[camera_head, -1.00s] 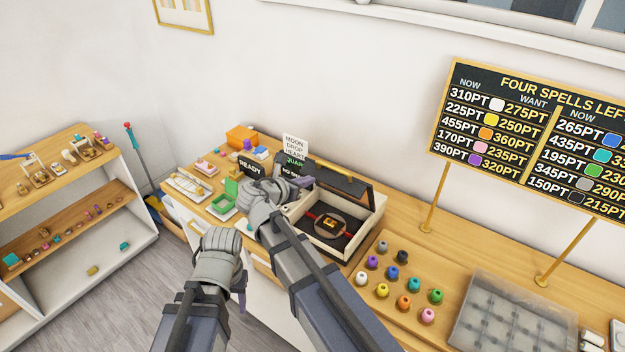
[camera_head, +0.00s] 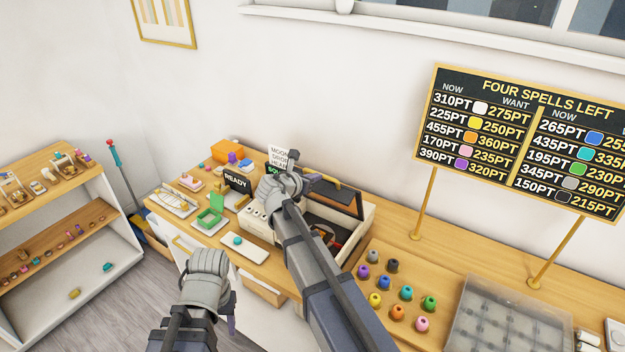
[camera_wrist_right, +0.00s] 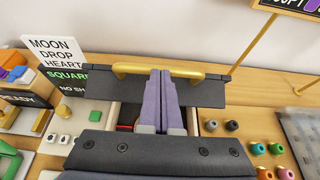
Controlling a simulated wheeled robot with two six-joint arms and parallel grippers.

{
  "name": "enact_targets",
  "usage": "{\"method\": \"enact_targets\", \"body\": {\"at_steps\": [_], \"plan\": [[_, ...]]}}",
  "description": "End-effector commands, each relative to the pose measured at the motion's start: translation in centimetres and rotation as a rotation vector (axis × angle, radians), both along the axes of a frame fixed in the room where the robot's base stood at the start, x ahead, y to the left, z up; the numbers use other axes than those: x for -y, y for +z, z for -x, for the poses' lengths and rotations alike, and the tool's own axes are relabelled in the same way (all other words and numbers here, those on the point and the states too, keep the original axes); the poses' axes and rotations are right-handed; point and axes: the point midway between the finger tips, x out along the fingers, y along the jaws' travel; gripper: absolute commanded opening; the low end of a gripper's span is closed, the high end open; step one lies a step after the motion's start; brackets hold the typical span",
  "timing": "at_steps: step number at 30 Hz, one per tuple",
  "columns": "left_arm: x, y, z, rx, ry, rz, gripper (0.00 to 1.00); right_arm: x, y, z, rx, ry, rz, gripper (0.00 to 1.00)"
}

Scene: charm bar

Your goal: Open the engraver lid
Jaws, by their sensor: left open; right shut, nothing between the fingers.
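The engraver (camera_head: 355,232) is a pale box on the counter. Its dark lid (camera_head: 338,195) stands raised at the back, with a gold handle (camera_head: 318,178) along its top edge. The dark bed inside shows partly; my right arm hides the rest. My right gripper (camera_head: 298,182) is at the lid. In the right wrist view its purple fingers (camera_wrist_right: 160,75) are shut and empty, in front of the lid (camera_wrist_right: 205,92) with tips by the middle of the handle (camera_wrist_right: 128,69); contact is unclear. My left gripper (camera_head: 231,324) is open, low before the counter, its fingers mostly hidden.
A white pad with a teal piece (camera_head: 238,241) lies before the engraver. A READY sign (camera_head: 237,181) and green stand (camera_head: 212,216) are to its left. Several coloured pegs (camera_head: 375,299) and a grey compartment tray (camera_head: 500,315) are to its right. A price board (camera_head: 520,140) stands behind.

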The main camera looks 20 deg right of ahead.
Motion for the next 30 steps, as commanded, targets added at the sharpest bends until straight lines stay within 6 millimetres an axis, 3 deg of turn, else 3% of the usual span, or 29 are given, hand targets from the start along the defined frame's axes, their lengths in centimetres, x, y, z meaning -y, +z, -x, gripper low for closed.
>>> {"method": "enact_targets", "body": {"at_steps": [8, 13, 21, 30], "plan": [[0.0, 0.7, 0.0, 0.0, 0.0, 0.0, 0.5, 0.9, 0.6, -0.7, 0.0, -0.007, -0.005, 0.0], [0.0, 2.7, 0.0, -0.001, -0.001, 0.0, 0.5, 4.3, 2.6, -3.5, 0.0, -0.008, -0.005, 0.0], [0.0, 3.3, 0.0, -0.001, -0.002, 0.0, 0.5, 8.5, 3.3, -6.8, 0.0, -0.004, -0.004, 0.0], [0.0, 3.3, 0.0, -0.001, -0.002, 0.0, 0.5, 9.1, 3.3, -7.0, 0.0, -0.003, -0.002, 0.0]]}}
